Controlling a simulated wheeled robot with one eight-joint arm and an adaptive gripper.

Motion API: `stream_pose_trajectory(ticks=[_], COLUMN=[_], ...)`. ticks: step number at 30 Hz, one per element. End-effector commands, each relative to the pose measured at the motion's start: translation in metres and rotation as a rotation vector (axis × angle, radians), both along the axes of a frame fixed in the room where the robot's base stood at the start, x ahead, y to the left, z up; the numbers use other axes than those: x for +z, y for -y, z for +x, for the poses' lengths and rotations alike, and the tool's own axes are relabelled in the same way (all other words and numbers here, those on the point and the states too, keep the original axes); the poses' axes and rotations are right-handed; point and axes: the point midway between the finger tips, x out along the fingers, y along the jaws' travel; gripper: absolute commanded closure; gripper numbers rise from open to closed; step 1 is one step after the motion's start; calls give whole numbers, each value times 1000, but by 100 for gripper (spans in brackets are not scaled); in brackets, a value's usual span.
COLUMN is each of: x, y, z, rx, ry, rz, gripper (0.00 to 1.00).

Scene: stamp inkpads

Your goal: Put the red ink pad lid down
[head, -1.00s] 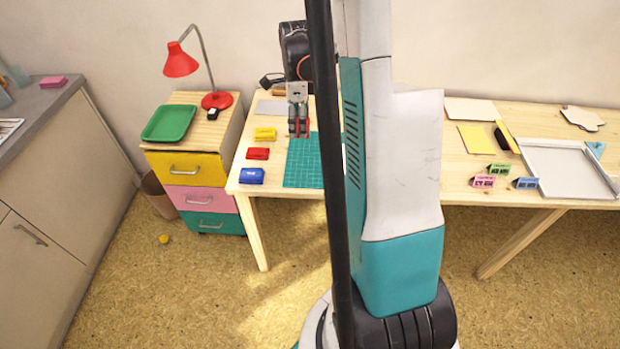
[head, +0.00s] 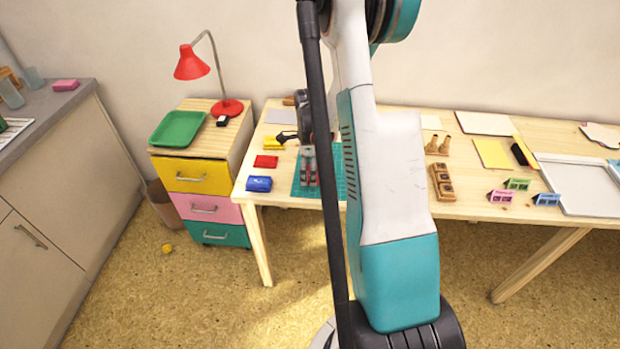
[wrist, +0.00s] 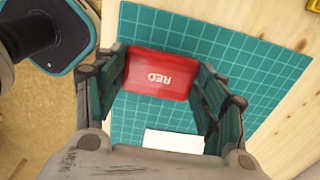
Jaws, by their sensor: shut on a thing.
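The red ink pad lid (wrist: 160,73), marked RED, is held between the two fingers of my gripper (wrist: 163,85) in the wrist view. It is over the green cutting mat (wrist: 262,80); I cannot tell whether it touches the mat. In the head view my gripper (head: 309,178) is low over the mat (head: 298,190), partly behind my own arm. A red ink pad (head: 265,161) lies on the table left of the mat.
A yellow pad (head: 272,143) and a blue pad (head: 258,184) lie in line with the red one. A white piece (wrist: 173,141) shows below the lid in the wrist view. Wooden stamps (head: 442,182) and small coloured boxes (head: 501,196) stand on the right.

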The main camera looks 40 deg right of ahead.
Motion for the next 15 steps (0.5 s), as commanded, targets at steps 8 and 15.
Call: stream_pose_trajectory(ticks=[8,15], x=[-33,-32], y=[0,0], z=[0,0], rx=[0,0], ry=[0,0], rz=[0,0], gripper=[48,48])
